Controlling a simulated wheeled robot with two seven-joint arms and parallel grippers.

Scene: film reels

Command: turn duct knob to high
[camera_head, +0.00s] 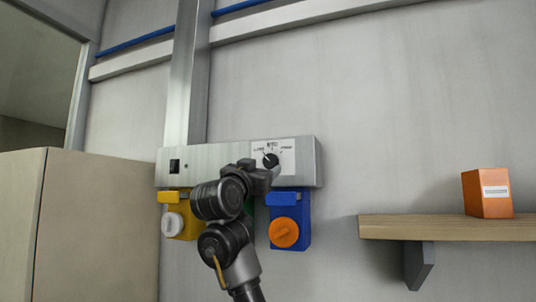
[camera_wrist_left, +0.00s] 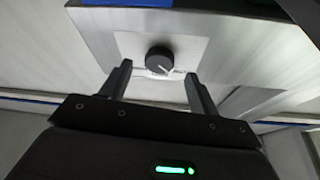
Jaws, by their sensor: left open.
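The duct knob (camera_head: 270,160) is a black round dial on a white label plate with several printed settings, at the right part of a grey metal wall box (camera_head: 222,157). In the left wrist view the knob (camera_wrist_left: 159,60) has a white pointer line and sits ahead of my fingers, between their tips as seen. My left gripper (camera_head: 268,172) is in front of the box, just below the knob. In the left wrist view its two fingers (camera_wrist_left: 158,80) are apart with nothing between them. Whether they touch the knob I cannot tell. My right gripper is not in view.
Below the box hang a yellow unit (camera_head: 188,225) with a white knob and a blue unit (camera_head: 303,210) with an orange knob (camera_head: 284,232). A wooden shelf (camera_head: 440,227) at right holds an orange box (camera_head: 487,193). A beige cabinet (camera_head: 100,230) stands at left.

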